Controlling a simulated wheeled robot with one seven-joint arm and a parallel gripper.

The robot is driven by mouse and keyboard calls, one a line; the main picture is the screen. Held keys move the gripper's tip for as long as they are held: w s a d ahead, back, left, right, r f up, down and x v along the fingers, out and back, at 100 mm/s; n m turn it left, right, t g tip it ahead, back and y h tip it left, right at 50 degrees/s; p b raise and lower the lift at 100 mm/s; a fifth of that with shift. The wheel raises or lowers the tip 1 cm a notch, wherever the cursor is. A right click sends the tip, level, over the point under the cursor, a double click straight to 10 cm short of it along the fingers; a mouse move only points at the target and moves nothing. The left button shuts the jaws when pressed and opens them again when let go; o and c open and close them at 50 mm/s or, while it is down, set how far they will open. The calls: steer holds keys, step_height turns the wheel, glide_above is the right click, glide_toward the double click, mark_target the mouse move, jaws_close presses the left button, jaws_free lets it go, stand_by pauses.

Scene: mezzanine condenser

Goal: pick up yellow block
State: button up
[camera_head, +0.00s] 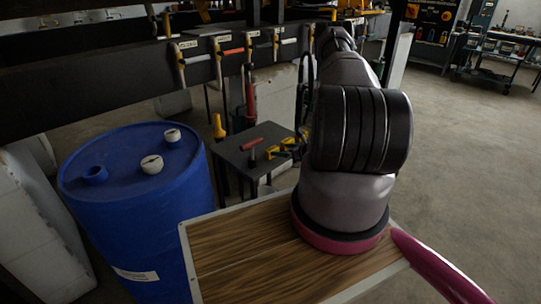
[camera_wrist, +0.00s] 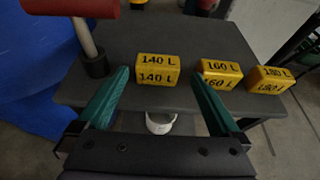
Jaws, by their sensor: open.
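Three yellow blocks with black lettering lie in a row on a dark grey table top in the wrist view. They are the 140 L block (camera_wrist: 158,70), the 160 L block (camera_wrist: 220,74) and the 180 L block (camera_wrist: 269,80). My gripper (camera_wrist: 160,76) is open, its green fingers on either side of the 140 L block in the picture. I cannot tell how far beyond the fingertips the block lies. The right fingertip shows close to the 160 L block. In the head view small yellow shapes (camera_head: 281,149) show on the table; my gripper is hidden there.
A red-headed tool (camera_wrist: 87,42) stands on the dark table (camera_wrist: 120,25), left of the blocks. A white cup-like object (camera_wrist: 160,122) shows below the table edge. A blue barrel (camera_head: 140,215) and a wood-topped surface (camera_head: 240,255) are nearby. Open floor lies right.

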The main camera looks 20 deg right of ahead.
mark_target(272, 149)
steer(key=x, duration=0.8)
steer(key=shift+a, duration=0.15)
steer(key=c, duration=1.1)
steer(key=shift+r, duration=0.1)
